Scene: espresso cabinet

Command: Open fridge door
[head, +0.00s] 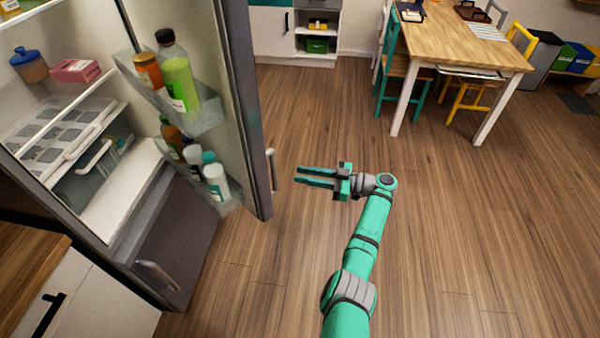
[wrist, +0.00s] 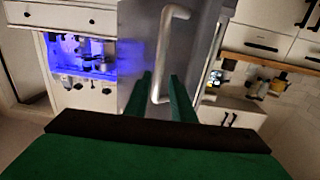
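The fridge door (head: 240,80) stands open in the head view, swung outward, with its loaded inner shelves facing left. The fridge interior (head: 75,130) is visible at the left. The door's metal handle (head: 272,170) is on its outer side near the free edge; it also shows large in the wrist view (wrist: 162,50). My gripper (head: 297,177) is open and points left towards the handle, a little to its right. In the wrist view its two green fingers appear on either side of the handle's end, but whether they touch it I cannot tell.
Bottles (head: 178,78) stand on the door shelves. A lower fridge drawer (head: 175,250) is shut beneath the compartment. A wooden table (head: 455,40) with chairs is at the back right. The floor (head: 450,230) around my arm is clear.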

